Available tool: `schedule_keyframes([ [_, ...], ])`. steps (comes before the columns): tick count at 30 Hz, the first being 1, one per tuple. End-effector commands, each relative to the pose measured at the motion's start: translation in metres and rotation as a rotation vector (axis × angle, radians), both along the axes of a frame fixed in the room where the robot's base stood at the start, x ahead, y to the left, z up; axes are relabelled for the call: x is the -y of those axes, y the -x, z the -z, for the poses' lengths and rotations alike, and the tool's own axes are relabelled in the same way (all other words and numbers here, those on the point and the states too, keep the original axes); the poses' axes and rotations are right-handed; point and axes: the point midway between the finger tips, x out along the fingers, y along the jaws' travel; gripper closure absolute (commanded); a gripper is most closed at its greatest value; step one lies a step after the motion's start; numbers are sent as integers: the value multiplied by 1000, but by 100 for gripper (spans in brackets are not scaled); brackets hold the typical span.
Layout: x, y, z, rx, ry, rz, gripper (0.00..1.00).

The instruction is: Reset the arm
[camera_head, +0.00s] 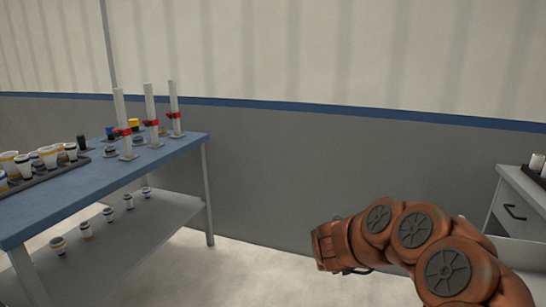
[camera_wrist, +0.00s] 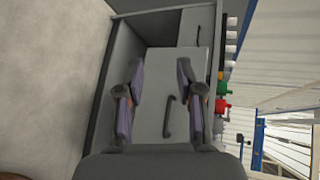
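My arm reaches in from the lower right of the head view, its orange end link (camera_head: 330,247) over the open floor and apart from the table and the cabinet. My gripper (camera_wrist: 159,75) shows in the wrist view with its two fingers spread wide. Nothing is between the fingers. Behind them is the grey front of a cabinet with a dark handle (camera_wrist: 168,117). The fingers cannot be made out in the head view.
A blue-topped table (camera_head: 172,155) at the left bears upright white pipes (camera_head: 151,103) with red clamps and several cups. Small cups stand on its lower shelf (camera_head: 150,225). A grey cabinet (camera_head: 517,207) stands at the right edge. The floor (camera_head: 245,265) between is clear.

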Motion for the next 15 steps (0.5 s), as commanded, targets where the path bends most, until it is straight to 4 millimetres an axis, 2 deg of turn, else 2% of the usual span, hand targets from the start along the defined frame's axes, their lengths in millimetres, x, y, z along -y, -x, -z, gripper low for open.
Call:
schedule_keyframes([
  [3,-39,-26,-24,-3,-18,-223,63],
  [7,-87,-42,-49,-20,-9,-469,63],
  [11,-138,-42,-68,-60,27,-716,63],
  [15,-188,-26,-82,-123,95,-971,63],
])
